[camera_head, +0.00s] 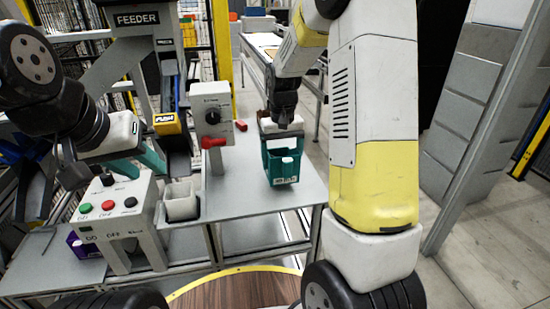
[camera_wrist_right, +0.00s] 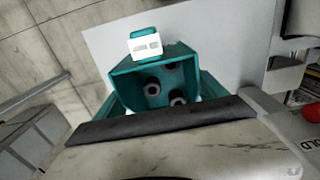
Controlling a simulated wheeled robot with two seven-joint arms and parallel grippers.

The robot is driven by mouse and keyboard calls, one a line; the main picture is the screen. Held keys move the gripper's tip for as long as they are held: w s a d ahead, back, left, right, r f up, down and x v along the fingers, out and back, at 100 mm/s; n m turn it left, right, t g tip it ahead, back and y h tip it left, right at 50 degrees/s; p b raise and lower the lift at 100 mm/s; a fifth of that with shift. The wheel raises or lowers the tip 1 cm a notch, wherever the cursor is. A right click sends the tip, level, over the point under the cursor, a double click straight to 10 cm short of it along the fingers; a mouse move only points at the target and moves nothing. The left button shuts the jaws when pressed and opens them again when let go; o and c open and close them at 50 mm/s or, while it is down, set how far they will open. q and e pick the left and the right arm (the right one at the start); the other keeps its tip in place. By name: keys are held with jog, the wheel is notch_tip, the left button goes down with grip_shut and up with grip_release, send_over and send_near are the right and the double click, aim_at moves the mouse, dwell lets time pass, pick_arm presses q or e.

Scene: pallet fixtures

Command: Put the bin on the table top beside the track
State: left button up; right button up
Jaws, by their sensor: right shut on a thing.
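The teal bin (camera_head: 281,168) with a white label is in front of my right gripper (camera_head: 281,122), which is shut on its upper edge. In the head view the bin is over the right part of the grey table top (camera_head: 240,190); I cannot tell whether its base touches. The right wrist view shows the bin (camera_wrist_right: 125,84) from above, with dark round parts inside, behind my gripper's dark finger. A sloped blue track (camera_head: 172,90) with a yellow PUSH label stands left of it.
A grey post with a dial box and red handle (camera_head: 213,143) stands between track and bin. A white cup (camera_head: 181,201) and button box (camera_head: 112,207) are further left. A small red piece (camera_head: 241,126) lies behind. The table top around the bin looks clear.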

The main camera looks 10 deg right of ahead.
jog(key=shift+w+d, duration=0.1)
jog(key=shift+d, duration=0.2)
jog(key=shift+w+d+f, duration=0.1)
jog(key=shift+f, duration=0.8)
jog(key=shift+w+d+f, duration=0.1)
jog(key=shift+f, duration=0.8)
jog(key=shift+f, duration=0.15)
jog(key=o, duration=1.4)
jog(key=shift+o, duration=0.2)
